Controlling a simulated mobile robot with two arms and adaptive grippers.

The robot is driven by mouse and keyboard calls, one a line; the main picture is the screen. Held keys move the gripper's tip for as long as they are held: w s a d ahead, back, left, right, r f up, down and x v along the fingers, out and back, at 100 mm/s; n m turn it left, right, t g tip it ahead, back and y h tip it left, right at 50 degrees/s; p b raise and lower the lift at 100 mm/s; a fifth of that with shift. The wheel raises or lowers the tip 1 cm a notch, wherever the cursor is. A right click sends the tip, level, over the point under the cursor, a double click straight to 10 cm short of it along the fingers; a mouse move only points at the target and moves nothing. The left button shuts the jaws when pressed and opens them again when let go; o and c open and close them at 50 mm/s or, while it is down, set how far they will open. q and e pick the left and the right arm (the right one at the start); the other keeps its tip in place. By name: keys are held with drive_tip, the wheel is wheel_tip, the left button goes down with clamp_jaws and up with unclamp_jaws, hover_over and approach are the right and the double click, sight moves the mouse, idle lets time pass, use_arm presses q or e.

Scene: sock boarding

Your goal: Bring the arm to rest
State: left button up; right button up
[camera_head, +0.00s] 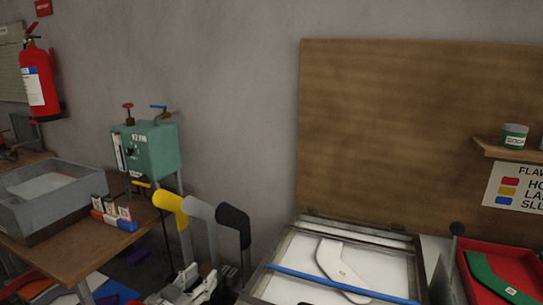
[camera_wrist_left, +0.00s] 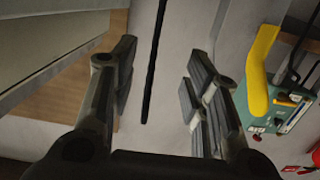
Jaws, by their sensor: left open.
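My left gripper (camera_head: 192,286) shows at the bottom edge of the head view, below the upright leg-shaped boards. In the left wrist view its two fingers (camera_wrist_left: 160,78) stand apart with nothing between them. The rest of my left arm is mostly out of the head view. My right gripper is in neither view. A yellow board (camera_head: 172,205), a grey board (camera_head: 201,212) and a black board (camera_head: 234,222) stand upright in a row just beyond the gripper. The yellow board also shows at the right of the left wrist view (camera_wrist_left: 259,75).
A framed white surface (camera_head: 290,288) holds a white leg-shaped board (camera_head: 342,268) and a blue bar (camera_head: 335,284). A red tray (camera_head: 512,262) with a green board (camera_head: 490,275) is at right. A wooden table (camera_head: 92,243) with a grey bin (camera_head: 50,210) stands left, near a green box (camera_head: 150,150).

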use_arm(q)
drive_tip(key=s+a+f+n+g+y+p, duration=0.1)
drive_tip(key=s+a+f+g+y, duration=0.15)
drive_tip(key=s+f, duration=0.6)
drive_tip(key=s+a+f+n+g+y+p, duration=0.1)
drive_tip(key=s+a+f+g+p, duration=0.15)
drive_tip(key=f, duration=1.15)
drive_tip(key=s+a+f+g+y, duration=0.1)
drive_tip(key=s+a+f+y, duration=0.15)
drive_tip(key=s+f, duration=0.6)
drive_tip(key=s+f+g+p, duration=0.1)
drive_tip(key=s+f, duration=0.5)
drive_tip(key=s, duration=0.6)
drive_tip(key=s+d+f+g+p, duration=0.1)
drive_tip(key=s+f+g, duration=0.3)
drive_tip(key=s, duration=0.8)
drive_tip(key=s+d+f+g+p, duration=0.1)
drive_tip(key=s+f+g, duration=0.2)
drive_tip(key=s+f, duration=0.5)
drive_tip(key=s, duration=0.4)
drive_tip(key=shift+s+d+f, duration=0.2)
drive_tip(key=shift+s+d, duration=0.05)
drive_tip(key=shift+s, duration=0.15)
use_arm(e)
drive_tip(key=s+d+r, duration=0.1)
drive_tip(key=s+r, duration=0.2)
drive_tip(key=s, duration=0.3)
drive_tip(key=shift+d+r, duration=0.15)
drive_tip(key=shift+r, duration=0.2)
